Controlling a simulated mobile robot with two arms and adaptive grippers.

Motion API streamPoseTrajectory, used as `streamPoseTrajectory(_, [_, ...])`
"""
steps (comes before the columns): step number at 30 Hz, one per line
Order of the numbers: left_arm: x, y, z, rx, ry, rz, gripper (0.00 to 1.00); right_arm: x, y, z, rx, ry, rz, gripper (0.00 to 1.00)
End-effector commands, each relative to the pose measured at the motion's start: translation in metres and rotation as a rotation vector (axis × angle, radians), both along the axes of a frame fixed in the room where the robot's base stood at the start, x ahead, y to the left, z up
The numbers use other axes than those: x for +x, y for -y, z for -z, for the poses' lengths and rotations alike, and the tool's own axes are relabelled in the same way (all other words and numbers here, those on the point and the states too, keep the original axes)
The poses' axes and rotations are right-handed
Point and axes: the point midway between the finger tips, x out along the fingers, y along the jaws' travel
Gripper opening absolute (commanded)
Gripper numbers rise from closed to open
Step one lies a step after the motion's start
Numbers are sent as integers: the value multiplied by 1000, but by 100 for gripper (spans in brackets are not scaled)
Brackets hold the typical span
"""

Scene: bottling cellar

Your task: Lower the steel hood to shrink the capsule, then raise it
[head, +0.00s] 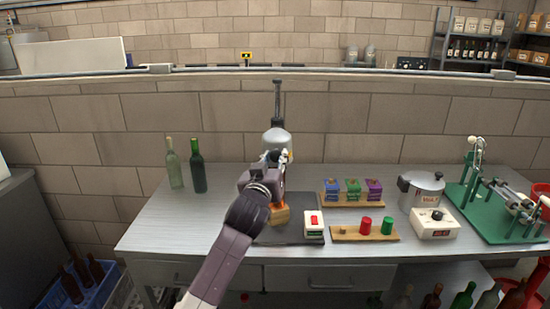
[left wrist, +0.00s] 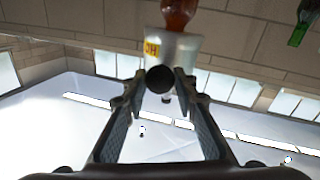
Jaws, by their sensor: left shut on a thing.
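The steel hood (head: 275,141) hangs on a dark post at the middle of the bench, behind my left gripper. In the left wrist view the hood (left wrist: 188,50) has a yellow label and appears upside down. An amber bottle (left wrist: 178,12) meets its open end; whether a capsule is on the neck is hidden. In the head view only a little orange of the bottle (head: 279,206) shows above a wooden block (head: 281,217). My left gripper (head: 273,160) is shut on a round black knob (left wrist: 160,79) in front of the hood. My right gripper is not in view.
A white switch box (head: 313,231) with a red rocker stands right of the block. Further right are small coloured boxes (head: 353,187), red (head: 365,223) and green capsules (head: 387,225), a steel pot (head: 421,187) and a green machine (head: 490,205). Two bottles (head: 198,172) stand left.

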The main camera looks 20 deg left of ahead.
Motion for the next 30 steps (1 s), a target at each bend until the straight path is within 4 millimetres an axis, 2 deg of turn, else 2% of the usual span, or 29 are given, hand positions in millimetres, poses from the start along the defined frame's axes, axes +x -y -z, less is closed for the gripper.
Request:
streamPoseTrajectory(1, [0,0,10,-1,-20,-1,0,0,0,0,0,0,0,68])
streamPoseTrajectory(2, [0,1,10,-1,-21,-1,27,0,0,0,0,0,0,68])
streamPoseTrajectory(6, [0,0,8,0,-16,-1,43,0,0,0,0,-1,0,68])
streamPoseTrajectory(12, [0,0,6,-1,-11,-1,44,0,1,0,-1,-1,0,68])
streamPoseTrajectory(15, [-1,0,5,-1,-10,0,44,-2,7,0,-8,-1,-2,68])
streamPoseTrajectory(19, [-9,1,5,-1,-10,0,44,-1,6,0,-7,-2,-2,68])
streamPoseTrajectory(23, [-27,3,6,-1,-11,1,44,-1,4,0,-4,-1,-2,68])
streamPoseTrajectory(30, [-75,7,7,-3,-12,1,44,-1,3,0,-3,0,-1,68])
